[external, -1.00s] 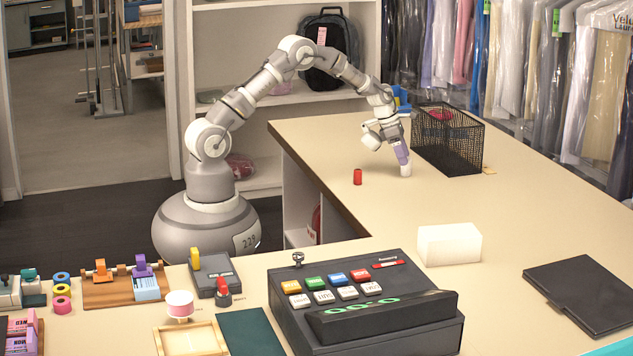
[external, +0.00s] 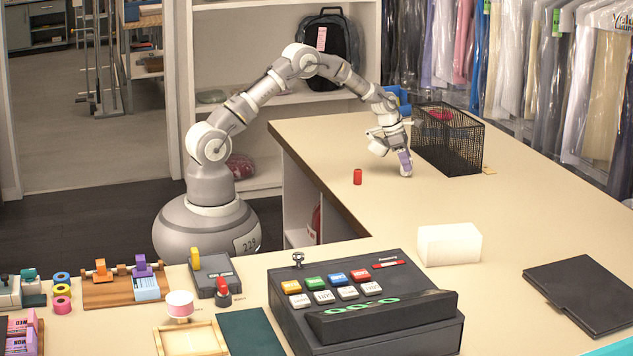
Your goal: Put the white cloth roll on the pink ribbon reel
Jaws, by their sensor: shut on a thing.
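My gripper (external: 406,168) is low over the far part of the counter, left of the wire basket.
A small red spool (external: 357,177) stands left of my gripper. The black wire basket (external: 447,140) is close on its right. A white block (external: 448,244), a black register (external: 365,305) and a dark folder (external: 585,293) lie nearer. The counter between spool and block is clear.

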